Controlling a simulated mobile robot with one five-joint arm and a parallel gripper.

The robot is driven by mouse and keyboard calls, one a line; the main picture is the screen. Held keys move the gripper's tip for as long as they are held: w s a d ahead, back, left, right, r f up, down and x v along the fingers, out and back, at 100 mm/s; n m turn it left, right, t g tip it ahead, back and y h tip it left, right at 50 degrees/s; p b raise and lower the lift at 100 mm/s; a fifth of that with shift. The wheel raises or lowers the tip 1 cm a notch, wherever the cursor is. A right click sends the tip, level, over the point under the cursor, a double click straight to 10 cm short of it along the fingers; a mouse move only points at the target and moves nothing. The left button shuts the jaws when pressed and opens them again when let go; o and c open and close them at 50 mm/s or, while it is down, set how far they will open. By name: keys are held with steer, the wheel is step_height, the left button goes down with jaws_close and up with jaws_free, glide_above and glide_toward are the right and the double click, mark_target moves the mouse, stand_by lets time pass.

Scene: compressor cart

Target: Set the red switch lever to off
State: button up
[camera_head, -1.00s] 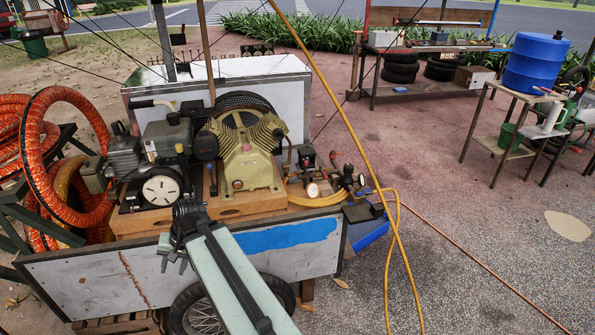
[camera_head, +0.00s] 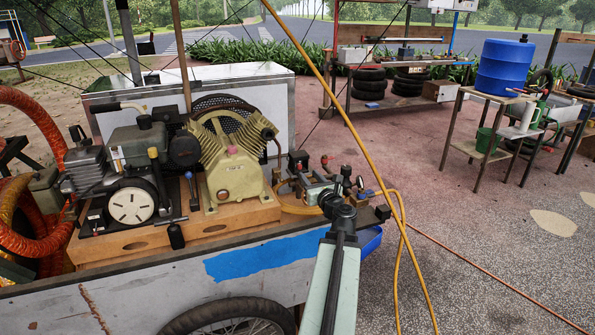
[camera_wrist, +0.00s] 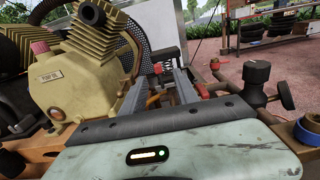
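My gripper (camera_wrist: 160,84) reaches forward in the wrist view, its two grey fingers apart with a gap between them. A black switch box with a coil spring (camera_wrist: 166,60) shows beyond the fingers; it also shows in the head view (camera_head: 298,158). A small red piece (camera_wrist: 214,64) stands to the right of the fingers, and a red tip (camera_head: 325,159) shows among the fittings in the head view. I cannot tell which red part is the switch lever, or its setting. In the head view, my wrist hides part of these fittings and my fingers.
The tan pump (camera_head: 231,170) stands left of the fittings, with an engine (camera_head: 132,190) further left on the cart (camera_head: 130,305). A dark valve knob (camera_wrist: 256,72) stands to the right in the wrist view. A yellow hose (camera_head: 402,265) hangs at the cart's right.

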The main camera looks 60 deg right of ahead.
mark_target(300, 167)
steer(key=x, duration=0.7)
steer(key=shift+w, duration=0.3)
steer(key=shift+a, duration=0.15)
jaws_close()
